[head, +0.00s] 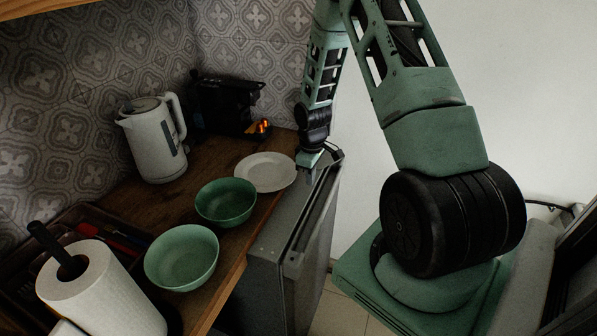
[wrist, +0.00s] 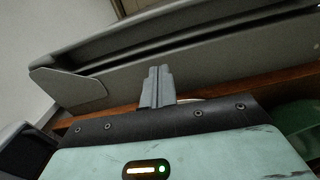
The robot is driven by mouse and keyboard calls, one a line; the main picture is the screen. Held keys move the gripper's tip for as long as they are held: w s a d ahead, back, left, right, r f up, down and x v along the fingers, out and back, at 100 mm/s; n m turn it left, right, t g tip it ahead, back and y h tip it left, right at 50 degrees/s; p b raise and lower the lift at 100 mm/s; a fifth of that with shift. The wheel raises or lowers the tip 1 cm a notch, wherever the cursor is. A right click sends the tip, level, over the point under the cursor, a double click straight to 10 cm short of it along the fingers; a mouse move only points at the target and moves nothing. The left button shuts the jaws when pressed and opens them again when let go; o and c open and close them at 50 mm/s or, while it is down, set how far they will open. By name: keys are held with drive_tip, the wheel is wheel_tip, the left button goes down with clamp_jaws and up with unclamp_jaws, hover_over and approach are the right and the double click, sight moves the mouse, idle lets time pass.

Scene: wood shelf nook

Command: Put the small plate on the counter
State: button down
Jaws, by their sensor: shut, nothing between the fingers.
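The small white plate (head: 265,171) lies flat on the wooden counter (head: 125,203), close to its front edge. In the wrist view a thin pale sliver behind the fingers (wrist: 190,101) may be its rim; the rest is hidden. My gripper (head: 309,178) points down at the counter's front edge, just right of the plate. I cannot tell whether it touches the plate. In the wrist view its two grey fingers (wrist: 156,86) are together with nothing between them.
A dark green bowl (head: 226,202) and a lighter green bowl (head: 182,257) stand left of the plate. A white kettle (head: 153,138), a black machine (head: 228,106) and a paper towel roll (head: 100,290) are also on the counter.

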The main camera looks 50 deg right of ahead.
sight(292, 175)
drive_tip(key=w+p, duration=0.1)
drive_tip(key=w+a, duration=0.1)
drive_tip(key=w, duration=0.1)
drive_tip(key=shift+w+f+p, duration=0.2)
drive_tip(key=shift+p, duration=0.15)
drive_tip(key=shift+w+a+f, duration=0.1)
drive_tip(key=shift+w+a, duration=0.05)
drive_tip(key=shift+w+a+b, duration=0.2)
drive_tip(key=shift+w, duration=0.35)
drive_tip(key=shift+w+a+b, duration=0.2)
drive_tip(key=shift+w, duration=0.35)
